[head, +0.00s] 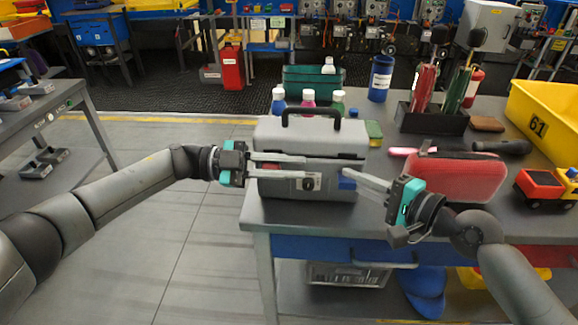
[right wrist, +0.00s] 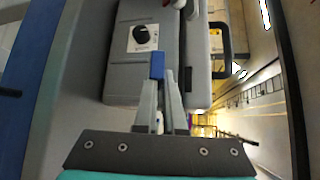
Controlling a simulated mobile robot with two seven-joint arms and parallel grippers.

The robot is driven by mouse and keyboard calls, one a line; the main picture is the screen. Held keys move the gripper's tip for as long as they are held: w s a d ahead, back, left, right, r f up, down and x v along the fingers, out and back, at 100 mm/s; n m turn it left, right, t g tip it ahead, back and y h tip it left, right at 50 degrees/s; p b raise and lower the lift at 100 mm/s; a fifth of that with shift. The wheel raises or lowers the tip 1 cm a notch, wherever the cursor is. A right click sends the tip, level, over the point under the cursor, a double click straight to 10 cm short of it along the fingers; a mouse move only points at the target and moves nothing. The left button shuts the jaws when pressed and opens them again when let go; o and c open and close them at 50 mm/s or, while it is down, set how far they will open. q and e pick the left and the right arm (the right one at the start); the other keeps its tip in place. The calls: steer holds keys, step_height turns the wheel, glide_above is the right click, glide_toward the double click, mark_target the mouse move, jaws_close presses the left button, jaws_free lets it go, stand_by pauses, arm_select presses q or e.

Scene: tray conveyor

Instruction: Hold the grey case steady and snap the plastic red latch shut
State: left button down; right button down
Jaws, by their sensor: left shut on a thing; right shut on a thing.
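The grey case (head: 285,133) stands upright on the table with its black handle (head: 311,112) on top; its front also shows in the right wrist view (right wrist: 130,75). A blue latch (head: 347,179) is on the right of its front. My right gripper (head: 350,176) is shut on this blue latch, seen at the fingertips in the right wrist view (right wrist: 157,66). My left gripper (head: 308,166) lies along the case's front left, shut on a small red latch (right wrist: 180,4), mostly hidden by the fingers. A dark line runs below the lid; I cannot tell whether the red latch is closed.
Bottles (head: 308,98) and a green bin (head: 312,78) stand behind the case. A red case (head: 455,177), a pink-handled tool (head: 403,151) and a yellow crate (head: 545,115) are to the right. The table's front edge is close in front of the case.

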arm_select(q)
steer(key=shift+f, duration=0.15)
steer(key=c, duration=0.8)
jaws_free()
steer(key=shift+a, duration=0.1)
steer(key=a, duration=1.2)
